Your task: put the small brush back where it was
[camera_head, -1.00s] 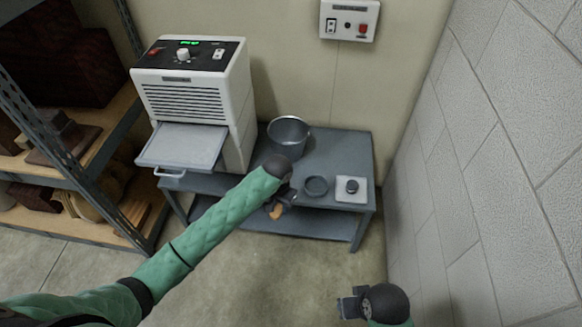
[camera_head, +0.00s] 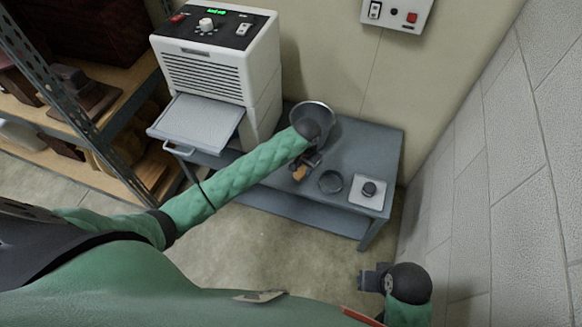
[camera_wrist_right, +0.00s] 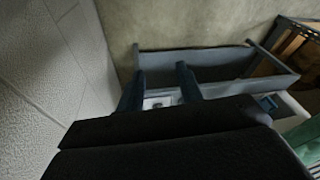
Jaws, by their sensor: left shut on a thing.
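My left gripper (camera_head: 304,163) is over the front part of the blue-grey bench, just in front of the metal bucket (camera_head: 326,112). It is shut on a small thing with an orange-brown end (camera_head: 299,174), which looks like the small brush. The fingers and my wrist hide most of it, and I cannot tell if it touches the bench. My right gripper (camera_head: 372,279) is low at the right, away from the bench; in the right wrist view its two fingers (camera_wrist_right: 160,88) stand apart with nothing between them.
The bench (camera_head: 371,143) also holds a dark round dish (camera_head: 331,181) and a white square pad (camera_head: 357,197) with a black knob. A white dehumidifier (camera_head: 215,75) with its tray (camera_head: 198,125) pulled out stands left. Shelving (camera_head: 75,115) is far left; a block wall (camera_head: 480,170) is right.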

